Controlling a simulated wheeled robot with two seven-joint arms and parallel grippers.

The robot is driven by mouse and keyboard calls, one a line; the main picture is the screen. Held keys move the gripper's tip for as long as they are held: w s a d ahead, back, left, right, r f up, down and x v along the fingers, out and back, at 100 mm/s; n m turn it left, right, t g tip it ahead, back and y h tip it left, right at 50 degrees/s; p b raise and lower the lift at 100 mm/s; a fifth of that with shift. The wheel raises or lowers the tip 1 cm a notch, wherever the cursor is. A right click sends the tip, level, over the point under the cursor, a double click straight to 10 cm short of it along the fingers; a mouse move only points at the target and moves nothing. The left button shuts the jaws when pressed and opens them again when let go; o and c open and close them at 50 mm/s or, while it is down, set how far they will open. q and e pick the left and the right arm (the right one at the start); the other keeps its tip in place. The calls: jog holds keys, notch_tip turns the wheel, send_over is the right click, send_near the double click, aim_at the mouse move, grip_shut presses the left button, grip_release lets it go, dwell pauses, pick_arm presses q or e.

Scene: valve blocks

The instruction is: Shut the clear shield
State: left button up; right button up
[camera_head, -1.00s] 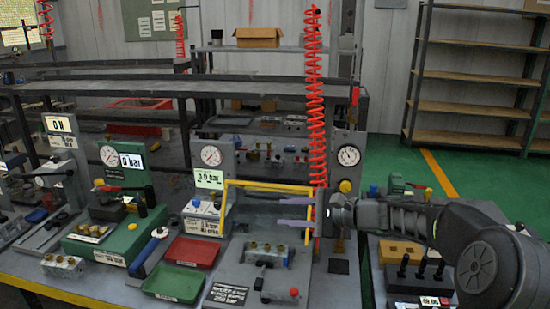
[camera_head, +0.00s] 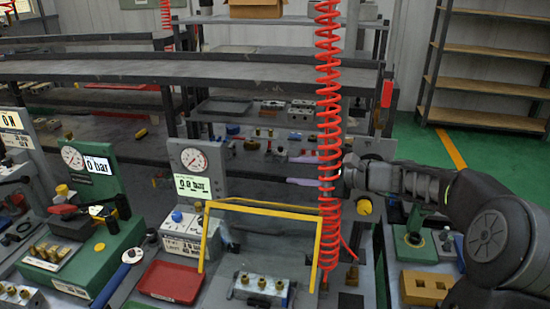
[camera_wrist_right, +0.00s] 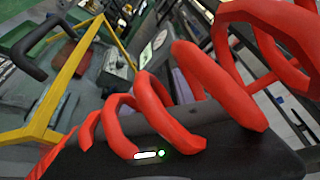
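The clear shield shows by its yellow frame (camera_head: 262,209), which stands raised over the grey station in the head view. Its clear pane is hard to make out. The station has a gauge panel (camera_head: 190,170) behind and a metal valve block (camera_head: 262,286) in front. My right gripper (camera_head: 302,170) is behind and above the frame's right end, partly hidden by the red coiled hose. Its two pale fingers point left, apart, with nothing seen between them. In the right wrist view the frame (camera_wrist_right: 62,80) is at left. My left gripper is not in view.
The red coiled hose (camera_head: 328,90) hangs across my right gripper and fills much of the right wrist view (camera_wrist_right: 185,85). A red tray (camera_head: 172,281) lies left of the shield. A green station (camera_head: 95,255) stands further left. A dark shelf (camera_head: 200,70) runs behind.

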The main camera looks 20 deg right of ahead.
jog(key=shift+s+a+r, duration=0.1)
jog(key=shift+s, duration=0.1)
jog(key=x, duration=0.8)
jog(key=shift+c, duration=0.2)
grip_shut()
dwell(1.3)
